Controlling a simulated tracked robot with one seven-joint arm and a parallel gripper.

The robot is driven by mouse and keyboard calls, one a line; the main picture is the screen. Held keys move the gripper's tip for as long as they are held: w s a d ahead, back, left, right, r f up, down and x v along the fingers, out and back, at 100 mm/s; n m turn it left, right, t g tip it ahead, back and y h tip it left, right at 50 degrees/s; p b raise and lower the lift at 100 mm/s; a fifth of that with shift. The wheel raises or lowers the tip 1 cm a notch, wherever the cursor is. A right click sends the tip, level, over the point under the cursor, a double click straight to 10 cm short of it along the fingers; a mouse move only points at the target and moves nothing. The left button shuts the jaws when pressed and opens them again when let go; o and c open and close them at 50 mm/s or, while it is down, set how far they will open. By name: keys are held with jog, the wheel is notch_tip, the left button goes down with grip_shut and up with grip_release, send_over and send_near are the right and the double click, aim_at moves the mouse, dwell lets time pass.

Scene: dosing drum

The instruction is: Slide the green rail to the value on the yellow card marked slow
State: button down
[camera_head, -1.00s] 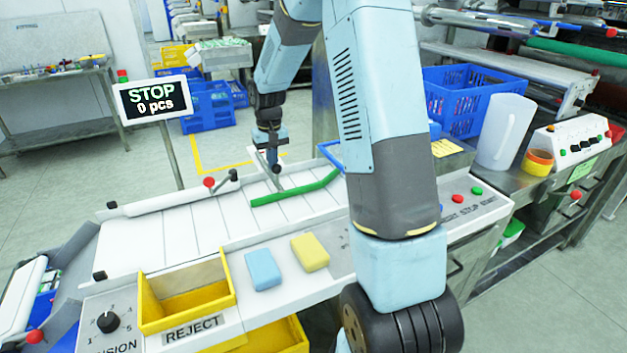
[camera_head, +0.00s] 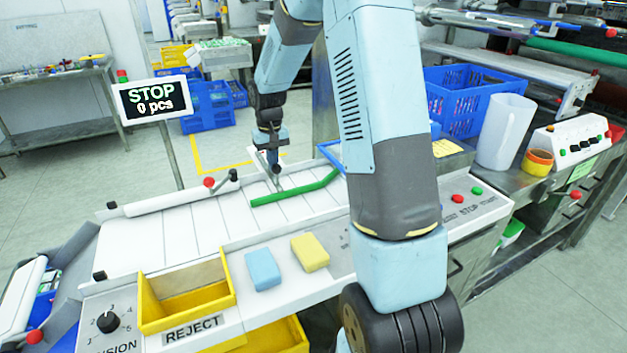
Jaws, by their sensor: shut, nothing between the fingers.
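The green rail (camera_head: 296,187) lies slantwise across the right part of the white conveyor belt (camera_head: 205,223). A thin grey bar runs from its middle toward the back edge of the belt. My gripper (camera_head: 276,170) is shut and empty, pointing down at the back end of that bar, behind the green rail. I cannot tell whether it touches the bar. A yellow card (camera_head: 447,147) lies at the right behind my arm, its writing too small to read. My arm hides part of the machine at the right end of the belt.
A blue block (camera_head: 262,269) and a yellow block (camera_head: 310,252) lie on the front ledge beside a yellow reject bin (camera_head: 187,290). A red-knobbed lever (camera_head: 210,183) stands left of my gripper. The display (camera_head: 152,98) reads STOP, 0 pcs.

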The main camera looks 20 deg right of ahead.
aim_at(277, 166)
jog(key=shift+s, duration=1.95)
jog(key=shift+w, duration=0.8)
jog(key=shift+r, duration=4)
